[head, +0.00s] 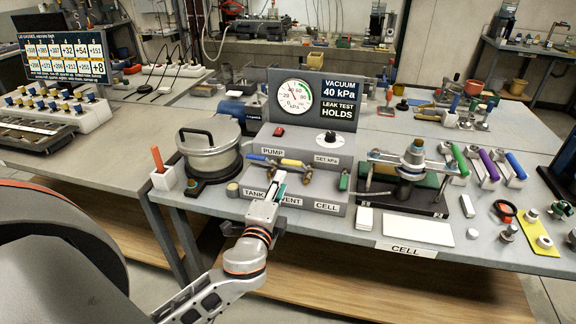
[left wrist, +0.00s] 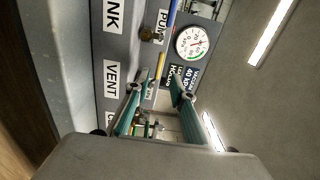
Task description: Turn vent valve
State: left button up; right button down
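The valve panel (head: 310,197) has TANK, VENT and CELL labels along its front. The vent valve has a yellow handle (head: 291,163), which lies roughly sideways behind the VENT label. My left gripper (head: 279,181) is just in front of the vent valve and partly hides its body and label. In the left wrist view, the left gripper (left wrist: 155,88) has its green-faced fingers apart, with the yellow handle (left wrist: 160,66) near and between the tips. I cannot tell whether they touch. The blue tank handle (head: 262,158) is just left. My right gripper is out of view.
A green-handled cell valve (head: 343,180) is close on the right. A gauge (head: 295,95) and a vacuum display (head: 338,101) stand behind. A lidded pot (head: 209,155) is left, and a clamped cell rig (head: 411,175) is right.

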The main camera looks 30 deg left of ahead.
pick_arm(q)
jog(key=v, duration=1.2)
dwell(0.5)
